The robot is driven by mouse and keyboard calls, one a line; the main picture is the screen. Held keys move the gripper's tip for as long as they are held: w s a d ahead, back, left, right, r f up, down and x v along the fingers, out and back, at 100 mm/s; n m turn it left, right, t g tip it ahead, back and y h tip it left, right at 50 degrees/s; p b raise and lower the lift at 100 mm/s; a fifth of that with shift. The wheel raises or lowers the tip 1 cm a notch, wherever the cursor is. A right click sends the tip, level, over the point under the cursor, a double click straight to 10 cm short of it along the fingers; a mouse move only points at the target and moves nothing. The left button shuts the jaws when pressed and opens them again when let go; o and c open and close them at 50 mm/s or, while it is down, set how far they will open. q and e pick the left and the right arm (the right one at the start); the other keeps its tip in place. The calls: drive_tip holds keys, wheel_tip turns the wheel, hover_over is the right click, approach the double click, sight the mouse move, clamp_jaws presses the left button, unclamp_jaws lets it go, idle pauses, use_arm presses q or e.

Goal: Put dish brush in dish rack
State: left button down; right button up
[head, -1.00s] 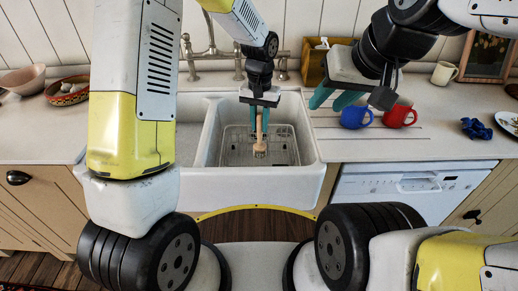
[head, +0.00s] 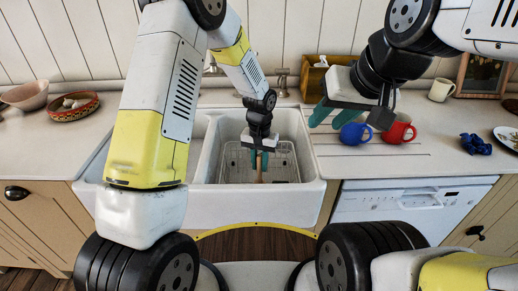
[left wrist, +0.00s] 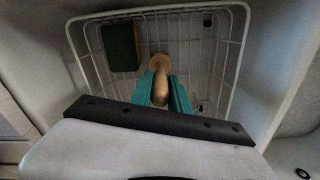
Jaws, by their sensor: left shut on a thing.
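The wooden dish brush (left wrist: 160,88) is between the teal fingers of my left gripper (head: 259,160), which is shut on its handle. In the left wrist view the brush points away from the gripper, with its round head (left wrist: 160,63) within the outline of the rack. The white wire dish rack (head: 291,164) sits in the right sink basin; its rim also shows in the left wrist view (left wrist: 240,45). I cannot tell whether the brush touches the rack floor. My right gripper (head: 333,115) is open and empty above the counter right of the sink.
A green sponge (left wrist: 122,47) lies in the rack's far left corner. A blue mug (head: 354,134) and a red mug (head: 399,130) stand close to my right gripper. The sink's divider (head: 208,150) is left of the rack. A faucet (head: 212,66) stands behind the sink.

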use_arm(q)
drive_tip(key=c, duration=1.3)
unclamp_jaws()
drive_tip(key=shift+f, duration=0.1)
drive_tip(key=shift+o, duration=0.2)
wheel_tip(320, 180, up, 12)
drive_tip(key=shift+f, duration=0.1)
drive_tip(key=s+a+r+n+t+h, duration=0.1)
drive_tip(key=s+a+r+t, duration=0.1)
drive_tip(key=s+a+r, duration=0.45)
drive_tip(key=s+a+r+n+t+h, duration=0.1)
drive_tip(key=s+a+r, duration=0.25)
drive_tip(key=r, duration=0.65)
drive_tip(key=s+a+r+t, duration=0.1)
drive_tip(key=s+a, duration=0.1)
drive_tip(key=s, duration=0.3)
drive_tip(key=s+a+r+n+t, duration=0.1)
drive_tip(key=s+a+r+t, duration=0.1)
drive_tip(key=s, duration=0.4)
drive_tip(key=shift+s+a, duration=0.15)
drive_tip(key=shift+a, duration=0.6)
